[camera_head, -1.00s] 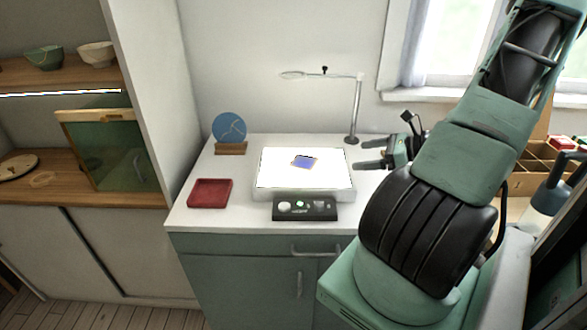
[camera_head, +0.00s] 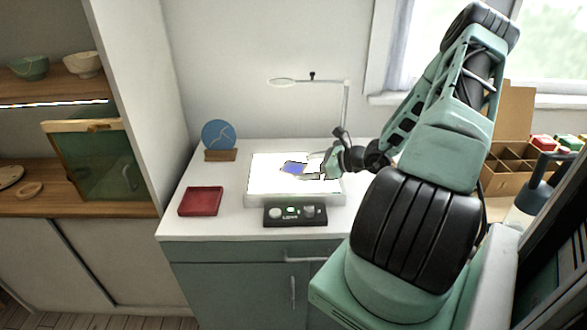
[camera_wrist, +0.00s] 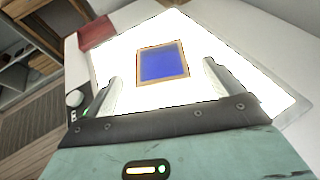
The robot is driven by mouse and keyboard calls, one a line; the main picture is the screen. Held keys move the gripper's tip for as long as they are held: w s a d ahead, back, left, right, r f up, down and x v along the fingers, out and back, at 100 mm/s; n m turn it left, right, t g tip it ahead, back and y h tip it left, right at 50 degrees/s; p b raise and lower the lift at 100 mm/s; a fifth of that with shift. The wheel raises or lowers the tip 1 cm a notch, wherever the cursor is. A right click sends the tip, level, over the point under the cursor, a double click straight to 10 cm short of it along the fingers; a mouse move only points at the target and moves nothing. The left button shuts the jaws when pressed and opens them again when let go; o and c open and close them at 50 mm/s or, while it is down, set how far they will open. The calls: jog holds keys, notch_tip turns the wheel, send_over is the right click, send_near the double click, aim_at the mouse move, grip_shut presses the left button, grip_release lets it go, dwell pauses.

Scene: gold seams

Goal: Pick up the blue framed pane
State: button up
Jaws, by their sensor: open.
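The blue framed pane (camera_head: 293,168) lies flat on the lit white light panel (camera_head: 265,182) on the white worktop. In the wrist view the pane (camera_wrist: 162,62) has a thin brown frame and lies just beyond my fingertips, roughly centred between them. My gripper (camera_wrist: 160,78) is open and empty, with one finger to each side. In the head view my gripper (camera_head: 308,172) is low over the right part of the panel, just right of the pane. I cannot tell its exact height above the panel.
A red tray (camera_head: 200,201) lies left of the panel, and a black control box (camera_head: 295,214) sits in front. A round blue plate on a wooden stand (camera_head: 220,140) and a magnifier lamp (camera_head: 346,110) stand behind. A compartmented wooden box (camera_head: 510,165) is at the right.

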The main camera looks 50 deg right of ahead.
aim_at(294, 169)
jog(key=shift+x, duration=1.25)
jog(key=c, duration=1.1)
jog(key=shift+c, duration=0.5)
jog(key=shift+r, duration=0.2)
